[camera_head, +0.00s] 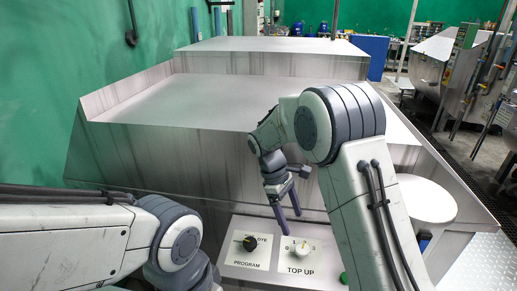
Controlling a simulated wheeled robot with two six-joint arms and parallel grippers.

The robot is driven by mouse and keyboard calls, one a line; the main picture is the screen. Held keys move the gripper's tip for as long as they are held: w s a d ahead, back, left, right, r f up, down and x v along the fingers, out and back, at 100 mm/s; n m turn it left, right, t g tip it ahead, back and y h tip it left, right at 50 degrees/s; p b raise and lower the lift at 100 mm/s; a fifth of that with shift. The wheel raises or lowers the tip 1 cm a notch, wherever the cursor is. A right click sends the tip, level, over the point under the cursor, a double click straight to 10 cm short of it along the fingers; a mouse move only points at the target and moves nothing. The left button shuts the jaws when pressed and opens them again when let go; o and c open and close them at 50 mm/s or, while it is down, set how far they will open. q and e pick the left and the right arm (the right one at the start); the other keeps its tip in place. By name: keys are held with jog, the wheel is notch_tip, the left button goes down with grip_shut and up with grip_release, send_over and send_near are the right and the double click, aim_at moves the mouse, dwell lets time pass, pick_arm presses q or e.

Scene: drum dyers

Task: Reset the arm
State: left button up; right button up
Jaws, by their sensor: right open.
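My right gripper (290,222) is open and empty, with its two dark fingers pointing down. It hangs in front of the metal machine's front face, just above the panel with the two knobs. My right arm comes in from the lower right and bends at the top. My left arm reaches in from the left at the bottom, and its gripper is not in view.
The black PROGRAM knob (250,243) and white TOP UP knob (302,249) sit on a pale panel below the fingers. The grey metal machine (190,100) fills the middle. A white round lid (428,200) is right of my arm. A green button (344,278) is lower right.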

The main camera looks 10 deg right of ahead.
jog(key=s+a+r+m+t+y, duration=0.1)
jog(key=s+a+r, duration=0.2)
jog(key=s+a, duration=0.15)
jog(key=s+a+r+t+y, duration=0.1)
jog(key=s+a+r, duration=0.1)
jog(key=s+a, duration=0.3)
jog(key=s+m+y+b, duration=0.1)
jog(key=s+m+y, duration=0.1)
jog(key=s, duration=1.5)
jog(key=shift+a+r+t, duration=0.25)
jog(key=shift+a+t, duration=0.15)
jog(key=shift+a, duration=0.05)
jog(key=shift+s, duration=0.1)
